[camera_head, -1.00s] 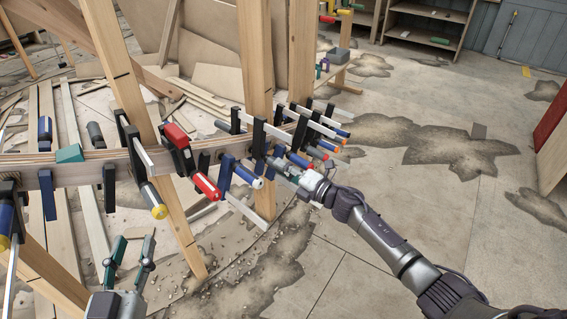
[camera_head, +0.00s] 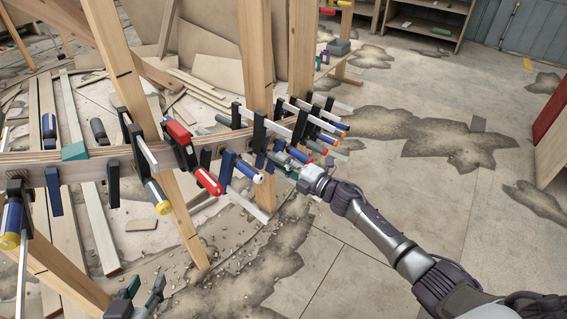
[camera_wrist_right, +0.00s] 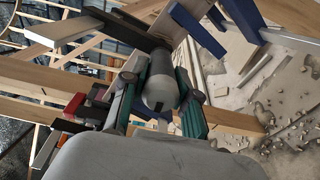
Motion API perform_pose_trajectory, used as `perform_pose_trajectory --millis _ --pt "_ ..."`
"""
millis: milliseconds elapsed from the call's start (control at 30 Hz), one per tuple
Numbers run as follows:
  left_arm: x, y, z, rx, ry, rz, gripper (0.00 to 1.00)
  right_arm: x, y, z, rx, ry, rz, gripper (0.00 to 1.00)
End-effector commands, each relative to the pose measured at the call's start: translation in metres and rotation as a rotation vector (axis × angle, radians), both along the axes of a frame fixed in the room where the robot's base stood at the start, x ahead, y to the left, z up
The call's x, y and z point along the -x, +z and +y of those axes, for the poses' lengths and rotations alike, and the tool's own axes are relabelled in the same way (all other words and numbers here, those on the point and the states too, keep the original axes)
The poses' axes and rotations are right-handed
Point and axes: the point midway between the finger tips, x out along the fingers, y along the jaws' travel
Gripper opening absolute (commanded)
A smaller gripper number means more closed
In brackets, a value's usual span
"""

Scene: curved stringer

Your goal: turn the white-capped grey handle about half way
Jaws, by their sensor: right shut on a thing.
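The grey handle (camera_wrist_right: 160,82) lies between the green-padded fingers of my right gripper (camera_wrist_right: 158,92) in the right wrist view. Its rounded end faces the camera; I cannot make out a distinct white cap. In the head view my right gripper (camera_head: 287,165) is shut on this handle among the clamps at the right end of the curved wooden stringer, and largely hides it. My left gripper (camera_head: 142,291) is at the bottom edge, low and away from the stringer, with its fingers apart and empty.
The curved stringer (camera_head: 85,167) carries several clamps, including a red one (camera_head: 207,181), a blue one (camera_head: 247,172) and a yellow-capped one (camera_head: 158,197). Wooden posts (camera_head: 257,60) stand behind. Clamps crowd close around my right gripper. The floor at right is open.

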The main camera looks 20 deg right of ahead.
Motion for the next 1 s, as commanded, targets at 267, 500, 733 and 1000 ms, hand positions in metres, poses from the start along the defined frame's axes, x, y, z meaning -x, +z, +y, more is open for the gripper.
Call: perform_pose_trajectory --millis 267,500,733,1000 --pt "0.0 0.0 0.0 0.0 0.0 0.0 0.4 0.0 -0.001 -0.001 0.002 -0.001 0.001 0.55" --pt "0.0 0.001 0.0 0.001 0.0 -0.003 0.4 0.0 0.0 -0.001 0.002 -0.001 0.0 0.55" --pt "0.0 0.001 0.0 0.001 0.0 -0.003 0.4 0.02 -0.002 -0.013 0.005 0.0 0.002 0.55" --pt "0.0 0.001 0.0 0.001 0.0 -0.003 0.4 0.07 -0.002 -0.045 0.005 -0.001 0.004 0.55"
